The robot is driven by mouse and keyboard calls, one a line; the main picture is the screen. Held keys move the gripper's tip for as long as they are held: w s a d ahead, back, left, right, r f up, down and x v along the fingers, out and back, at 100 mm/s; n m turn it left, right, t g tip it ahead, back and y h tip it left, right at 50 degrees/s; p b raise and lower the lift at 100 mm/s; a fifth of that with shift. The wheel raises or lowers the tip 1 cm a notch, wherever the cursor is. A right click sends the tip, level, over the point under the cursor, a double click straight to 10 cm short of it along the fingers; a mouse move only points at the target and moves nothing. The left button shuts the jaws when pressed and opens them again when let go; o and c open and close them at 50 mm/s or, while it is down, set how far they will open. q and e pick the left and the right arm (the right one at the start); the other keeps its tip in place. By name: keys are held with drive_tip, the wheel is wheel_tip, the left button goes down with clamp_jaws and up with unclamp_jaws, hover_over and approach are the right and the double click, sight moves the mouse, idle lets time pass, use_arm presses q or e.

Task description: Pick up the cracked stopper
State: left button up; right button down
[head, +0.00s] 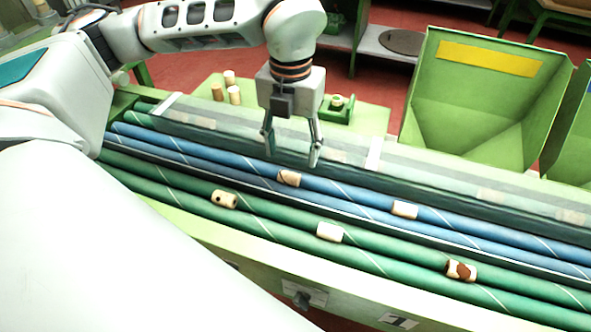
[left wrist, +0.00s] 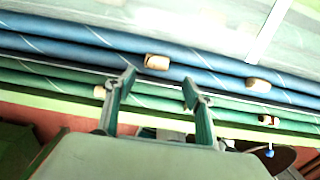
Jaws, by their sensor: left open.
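A pale stopper with a tan, uneven patch (head: 289,178) lies on the blue rollers, just below my left gripper; I cannot clearly make out a crack. It also shows in the left wrist view (left wrist: 157,62), just beyond the fingertips. My left gripper (head: 292,152) points down above the blue rollers, open and empty; its two fingers also show in the left wrist view (left wrist: 159,83). A plain stopper (head: 405,209) lies farther right on the blue rollers. On the green rollers lie a stopper with dark holes (head: 225,199), a plain one (head: 330,231) and a brown-stained one (head: 460,270). My right gripper is not in view.
A clear cover (head: 430,175) runs along the far side of the rollers. Behind it are a green bin with a yellow label (head: 480,105), several standing corks (head: 234,94) and a small green fixture (head: 338,108). A green front rail (head: 250,255) borders the near side.

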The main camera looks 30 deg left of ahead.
sight(289, 175)
use_arm(q)
drive_tip(key=f, duration=0.7)
drive_tip(key=shift+a+f, duration=0.2)
drive_tip(key=shift+a, duration=0.15)
drive_tip(key=c, duration=0.8)
